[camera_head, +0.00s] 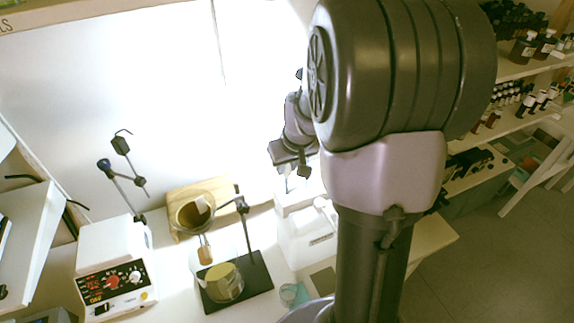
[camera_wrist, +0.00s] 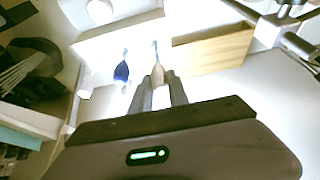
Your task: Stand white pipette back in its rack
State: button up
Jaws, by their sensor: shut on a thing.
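In the wrist view my gripper (camera_wrist: 158,92) is shut on the white pipette (camera_wrist: 157,74), which shows as a pale tip between the two fingers. A thin end of it reaches up toward the edge of a white stand (camera_wrist: 108,38), which looks like the rack. I cannot tell whether the pipette touches it. A blue pipette (camera_wrist: 121,71) is at the stand's edge, just left of the held one. In the head view my gripper (camera_head: 300,172) is small and partly hidden by my arm, over the white stand (camera_head: 292,198). The held pipette is not clear there.
A wooden block (camera_wrist: 215,50) is right of the stand in the wrist view. In the head view, a metal stand with a beaker (camera_head: 224,284) and a hotplate (camera_head: 113,280) are to the left. Bottle shelves (camera_head: 520,75) line the right.

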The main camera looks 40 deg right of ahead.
jog(key=shift+f+b, duration=1.15)
jog(key=shift+b, duration=0.05)
jog(key=o, duration=0.8)
jog(key=shift+r, duration=0.15)
jog(key=shift+p+v, duration=1.45)
jog(key=shift+v, duration=1)
